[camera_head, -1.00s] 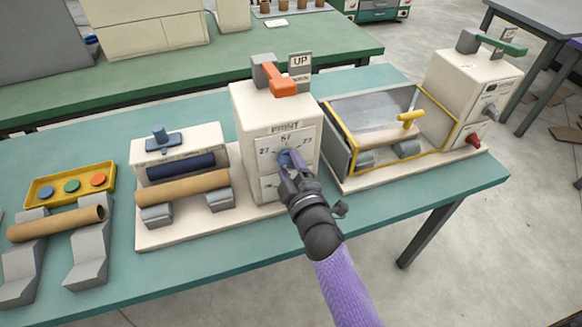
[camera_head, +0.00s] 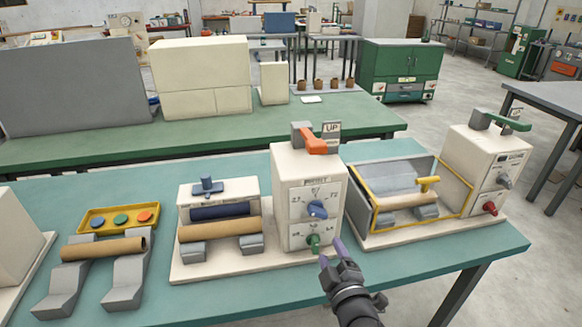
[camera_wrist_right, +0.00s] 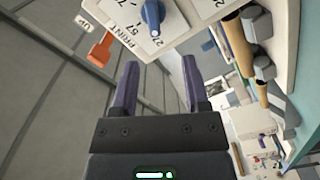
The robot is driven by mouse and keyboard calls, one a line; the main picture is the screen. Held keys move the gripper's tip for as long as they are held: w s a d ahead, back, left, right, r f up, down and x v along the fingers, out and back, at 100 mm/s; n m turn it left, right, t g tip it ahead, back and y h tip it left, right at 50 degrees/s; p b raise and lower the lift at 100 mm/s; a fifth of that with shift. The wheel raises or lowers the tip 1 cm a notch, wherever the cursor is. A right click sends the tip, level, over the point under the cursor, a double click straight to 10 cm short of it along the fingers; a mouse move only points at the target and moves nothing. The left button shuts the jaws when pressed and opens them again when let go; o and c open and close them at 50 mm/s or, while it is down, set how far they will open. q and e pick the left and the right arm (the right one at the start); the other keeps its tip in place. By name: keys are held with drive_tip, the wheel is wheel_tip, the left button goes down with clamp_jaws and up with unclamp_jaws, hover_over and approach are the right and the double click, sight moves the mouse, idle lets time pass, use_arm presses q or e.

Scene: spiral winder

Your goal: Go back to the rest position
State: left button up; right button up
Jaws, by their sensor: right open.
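My right gripper (camera_head: 331,252) is in front of the white print machine (camera_head: 308,180), low and near the table's front edge. Its two purple fingers are apart and empty, and they also show in the right wrist view (camera_wrist_right: 160,85). The blue dial knob (camera_head: 317,209) is above and left of the fingertips in the head view, clear of them. It also shows in the wrist view (camera_wrist_right: 153,14). A green knob (camera_head: 314,242) sits lower on the panel, just left of the fingers. The orange lever (camera_head: 314,144) is on top by the UP sign. My left gripper is not in view.
A brown tube (camera_head: 220,230) lies on the cradle left of the machine. Another tube (camera_head: 103,248) rests on grey stands by a yellow button tray (camera_head: 118,219). The yellow-framed box (camera_head: 405,195) stands right. The floor beyond the teal table's front right edge (camera_head: 500,255) is clear.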

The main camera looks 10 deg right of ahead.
drive_tip(key=s+f+m+g+b, duration=0.1)
drive_tip(key=s+f+m+g, duration=0.3)
drive_tip(key=s+f, duration=0.7)
drive_tip(key=s+f+m+g, duration=0.2)
drive_tip(key=s+f+g, duration=0.45)
drive_tip(key=f, duration=0.85)
drive_tip(key=s+d+f+m+g, duration=0.1)
drive_tip(key=s+f+g, duration=0.1)
drive_tip(key=s, duration=0.6)
drive_tip(key=s+d+f+m+g, duration=0.1)
drive_tip(key=s+f, duration=0.3)
drive_tip(key=s, duration=0.4)
drive_tip(key=s+f+m+g+h, duration=0.1)
drive_tip(key=s+f+g, duration=0.2)
drive_tip(key=s, duration=0.6)
drive_tip(key=shift+d+m+g+b, duration=0.35)
drive_tip(key=shift+d+m+b, duration=0.05)
drive_tip(key=shift+b, duration=0.05)
